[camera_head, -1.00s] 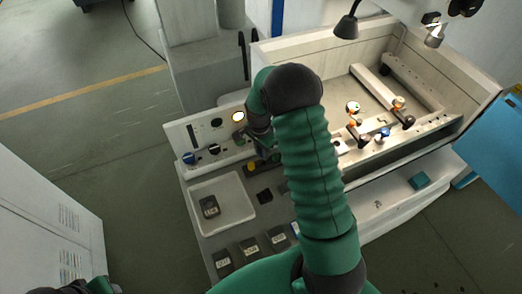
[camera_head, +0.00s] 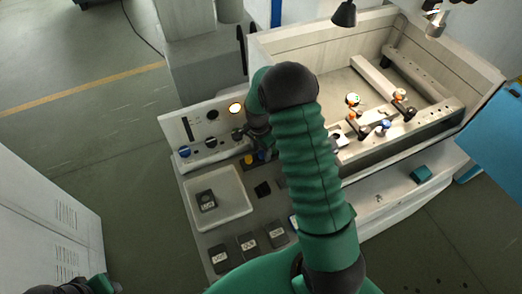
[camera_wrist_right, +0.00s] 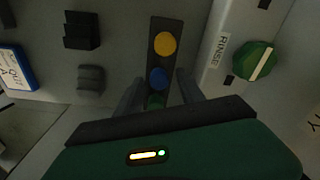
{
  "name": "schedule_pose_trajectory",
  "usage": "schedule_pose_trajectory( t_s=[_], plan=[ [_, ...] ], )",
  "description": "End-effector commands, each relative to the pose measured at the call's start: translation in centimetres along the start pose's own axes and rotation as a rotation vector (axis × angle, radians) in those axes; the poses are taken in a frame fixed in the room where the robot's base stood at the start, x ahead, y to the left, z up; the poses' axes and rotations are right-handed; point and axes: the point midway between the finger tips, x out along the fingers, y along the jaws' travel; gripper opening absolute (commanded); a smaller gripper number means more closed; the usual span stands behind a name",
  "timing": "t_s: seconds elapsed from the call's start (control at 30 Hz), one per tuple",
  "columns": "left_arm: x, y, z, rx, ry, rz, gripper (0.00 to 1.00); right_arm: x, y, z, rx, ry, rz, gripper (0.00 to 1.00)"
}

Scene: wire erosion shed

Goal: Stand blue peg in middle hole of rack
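In the head view my right arm mostly hides the rack; the yellow peg (camera_head: 248,159) shows. My left gripper (camera_head: 85,287) is barely visible at the bottom left.
A control panel with knobs and a lit lamp (camera_head: 236,108) stands behind the rack. A white tray (camera_head: 246,205) holding a dark block lies in front, with several labelled blocks (camera_head: 248,245) nearer me. A machine basin (camera_head: 350,170) is at right.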

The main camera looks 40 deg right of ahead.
Motion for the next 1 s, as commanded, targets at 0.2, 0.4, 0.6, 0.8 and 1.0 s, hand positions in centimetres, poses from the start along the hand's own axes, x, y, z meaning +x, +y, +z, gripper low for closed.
schedule_pose_trajectory(
  t_s=[0.2,0.4,0.6,0.8,1.0],
  plan=[
    [0.0,0.0,0.0,0.0,0.0,0.0,0.36,0.0,0.0,0.1,0.0,0.001,0.0,0.49],
    [0.3,0.0,0.1,0.0,0.0,0.0,0.36,-0.9,-0.1,-0.1,-0.001,0.002,-0.003,0.49],
    [1.2,0.0,0.3,0.0,0.0,0.0,0.36,-5.7,-0.2,-0.1,-0.001,0.003,-0.007,0.49],
    [2.0,0.0,0.5,0.0,0.0,0.0,0.36,-11.7,-0.3,-0.1,-0.001,0.003,-0.006,0.49],
    [2.3,0.0,0.5,0.0,0.0,0.0,0.36,-15.6,-0.3,-0.1,-0.001,0.001,-0.001,0.49]
  ],
)
